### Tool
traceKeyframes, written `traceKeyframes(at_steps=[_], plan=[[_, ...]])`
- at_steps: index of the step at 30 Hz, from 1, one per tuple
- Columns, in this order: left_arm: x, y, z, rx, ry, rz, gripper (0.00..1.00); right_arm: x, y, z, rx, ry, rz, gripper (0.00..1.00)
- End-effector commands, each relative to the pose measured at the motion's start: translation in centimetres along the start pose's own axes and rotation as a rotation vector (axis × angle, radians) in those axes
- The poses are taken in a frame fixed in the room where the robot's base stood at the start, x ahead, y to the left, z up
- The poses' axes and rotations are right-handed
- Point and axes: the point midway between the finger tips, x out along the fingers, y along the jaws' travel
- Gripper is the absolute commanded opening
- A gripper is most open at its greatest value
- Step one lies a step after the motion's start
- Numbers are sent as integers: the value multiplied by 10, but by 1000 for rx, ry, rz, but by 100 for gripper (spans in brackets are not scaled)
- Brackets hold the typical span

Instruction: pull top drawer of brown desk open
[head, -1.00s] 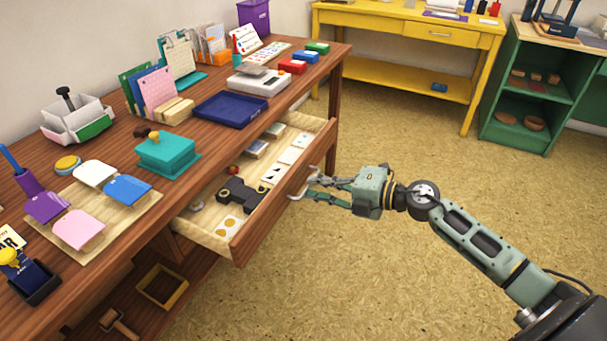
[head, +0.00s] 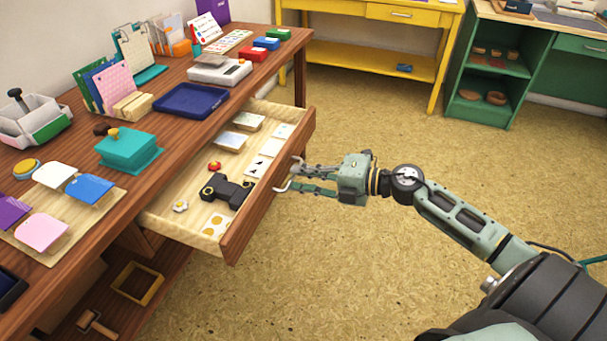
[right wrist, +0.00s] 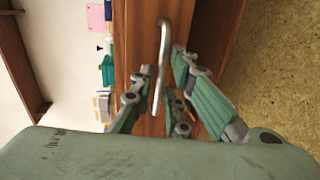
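The brown desk (head: 75,262) runs along the left of the head view. Its top drawer (head: 165,228) is pulled out, and the inside shows. The curved metal drawer handle (head: 281,189) is on the drawer front (head: 262,212). My right gripper (head: 293,178) is at the handle, with its fingers on either side of it. In the right wrist view the handle bar (right wrist: 161,62) lies between the green fingers, close to both, and the gripper looks shut on it. My left gripper is not in view.
The drawer holds a black item (head: 228,190), cards and small stamps. On the desk top are a teal box (head: 128,150), a blue tray (head: 190,101) and colored pads. A yellow table (head: 365,62) and a green shelf (head: 490,70) stand behind. The floor right of the drawer is clear.

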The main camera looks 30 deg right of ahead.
Motion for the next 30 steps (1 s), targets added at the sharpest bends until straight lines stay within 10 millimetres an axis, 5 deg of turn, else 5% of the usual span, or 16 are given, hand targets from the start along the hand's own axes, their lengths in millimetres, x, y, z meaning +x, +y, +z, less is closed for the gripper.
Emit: traceKeyframes(at_steps=[16, 30], plan=[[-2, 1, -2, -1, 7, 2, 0, -8, -2, 0, 3, 0, -4, 26], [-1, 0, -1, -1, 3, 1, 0, -80, -3, 0, 3, -1, -4, 26]])
